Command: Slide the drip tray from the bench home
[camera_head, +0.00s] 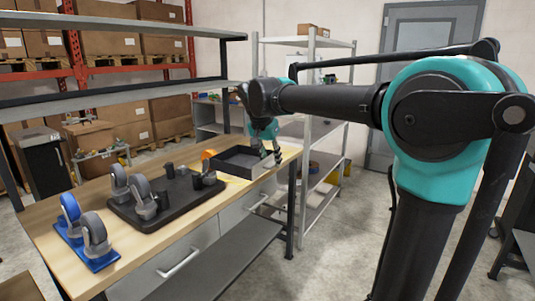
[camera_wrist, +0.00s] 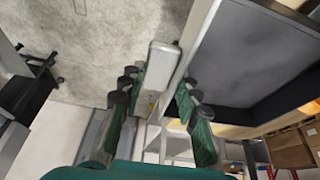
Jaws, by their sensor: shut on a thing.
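A pale grey block (camera_wrist: 160,68) juts along the rim. My gripper (camera_head: 275,156) reaches down at the tray's right side. In the wrist view my gripper (camera_wrist: 158,88) has its green fingers on either side of the block and is shut on it.
A dark board (camera_head: 165,203) with grey caster wheels and dark cylinders lies left of the tray. Blue-based casters (camera_head: 90,242) stand at the bench's near left. A metal shelf rack (camera_head: 325,150) stands behind the bench's right end. Bare floor shows to the right.

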